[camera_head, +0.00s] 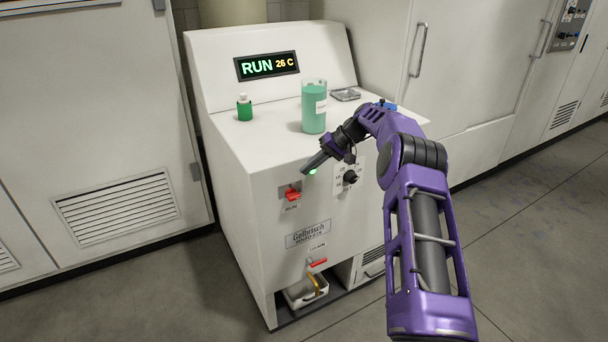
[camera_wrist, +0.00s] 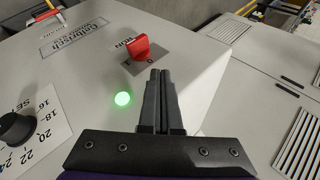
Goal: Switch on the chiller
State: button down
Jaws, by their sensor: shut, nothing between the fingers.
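A green lamp (camera_wrist: 122,98) glows beside the switch. A black dial (camera_head: 350,177) with numbers sits to the right in the head view. My gripper (camera_head: 306,170) is shut and empty in front of the panel. In the wrist view its fingertips (camera_wrist: 161,74) point just below the red switch; I cannot tell whether they touch it.
A beaker of teal liquid (camera_head: 314,115), a small green bottle (camera_head: 244,110) and a flat metallic item (camera_head: 345,94) are on the chiller's top. A red-handled valve (camera_head: 318,262) is above a white container (camera_head: 298,298). Cabinets stand on both sides; the front floor is clear.

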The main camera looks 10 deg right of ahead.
jog(key=d+r, duration=0.3)
jog(key=d, duration=0.3)
jog(key=shift+s+d+r+p, duration=0.15)
jog(key=shift+s+r+p, duration=0.05)
jog(key=shift+s+p, duration=0.2)
